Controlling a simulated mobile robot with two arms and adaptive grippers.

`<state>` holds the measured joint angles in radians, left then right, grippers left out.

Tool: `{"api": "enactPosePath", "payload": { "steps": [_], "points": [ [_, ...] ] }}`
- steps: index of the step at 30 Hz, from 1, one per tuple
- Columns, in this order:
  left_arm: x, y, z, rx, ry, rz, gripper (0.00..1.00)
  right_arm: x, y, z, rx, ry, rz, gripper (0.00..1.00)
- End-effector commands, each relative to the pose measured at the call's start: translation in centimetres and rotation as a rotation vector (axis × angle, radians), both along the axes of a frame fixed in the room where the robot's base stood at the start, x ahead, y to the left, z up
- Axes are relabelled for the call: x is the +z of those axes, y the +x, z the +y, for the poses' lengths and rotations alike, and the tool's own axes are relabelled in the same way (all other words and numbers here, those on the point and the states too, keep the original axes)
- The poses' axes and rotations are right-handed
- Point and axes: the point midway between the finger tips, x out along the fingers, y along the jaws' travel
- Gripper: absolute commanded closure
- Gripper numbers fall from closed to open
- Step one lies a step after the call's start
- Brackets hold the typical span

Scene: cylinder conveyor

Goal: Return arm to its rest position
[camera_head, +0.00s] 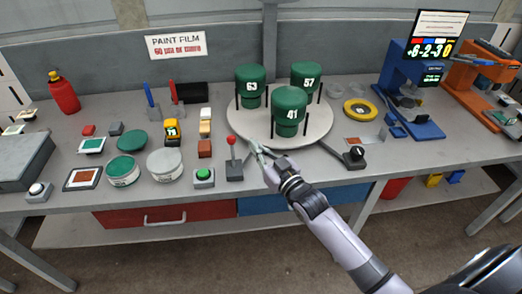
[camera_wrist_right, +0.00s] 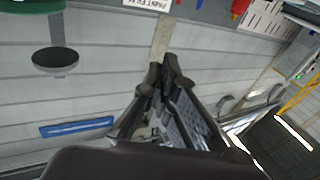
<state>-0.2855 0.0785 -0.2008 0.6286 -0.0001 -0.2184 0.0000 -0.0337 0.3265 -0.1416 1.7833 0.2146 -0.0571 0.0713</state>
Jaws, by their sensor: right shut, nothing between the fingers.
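My right gripper (camera_head: 258,149) is in the head view, at the front edge of the round turntable and just right of the red-knobbed lever (camera_head: 233,160). It is shut and empty. In the right wrist view its two fingers (camera_wrist_right: 166,62) come together at the middle, with nothing between them. My right arm (camera_head: 335,233) reaches in from the lower right. My left gripper is not in view.
Green cylinders marked 63 (camera_head: 251,86), 57 (camera_head: 305,80) and 41 (camera_head: 290,112) stand on the white turntable (camera_head: 262,138). Paint cans (camera_head: 164,164) and a green button (camera_head: 203,177) are left.

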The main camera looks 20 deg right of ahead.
Motion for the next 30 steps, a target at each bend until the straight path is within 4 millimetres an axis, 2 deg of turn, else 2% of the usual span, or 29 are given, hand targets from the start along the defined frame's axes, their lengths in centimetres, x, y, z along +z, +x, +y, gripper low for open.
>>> {"api": "enactPosePath", "payload": {
  "steps": [4, 11, 21, 23, 26, 29, 30],
  "points": [
    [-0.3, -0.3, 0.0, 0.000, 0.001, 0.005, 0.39, 0.5, -1.1, -0.3, 0.000, -0.001, 0.001, 1.00],
    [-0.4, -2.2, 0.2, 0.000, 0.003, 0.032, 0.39, 0.7, -1.4, -0.4, 0.000, -0.001, 0.002, 1.00],
    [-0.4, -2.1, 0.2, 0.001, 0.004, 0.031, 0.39, 0.7, -1.4, -0.4, 0.000, 0.000, 0.002, 1.00],
    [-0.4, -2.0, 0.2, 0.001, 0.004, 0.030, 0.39, 0.2, -1.4, -0.4, -0.002, -0.001, 0.011, 1.00],
    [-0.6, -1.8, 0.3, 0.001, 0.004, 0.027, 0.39, -2.6, -1.4, -0.7, -0.015, -0.007, 0.062, 1.00],
    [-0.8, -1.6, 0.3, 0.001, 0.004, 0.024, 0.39, -8.3, -1.9, -1.4, -0.038, -0.023, 0.165, 1.00],
    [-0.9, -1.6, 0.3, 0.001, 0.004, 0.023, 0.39, -11.2, -2.4, -1.7, -0.050, -0.032, 0.218, 1.00]
  ]
}}
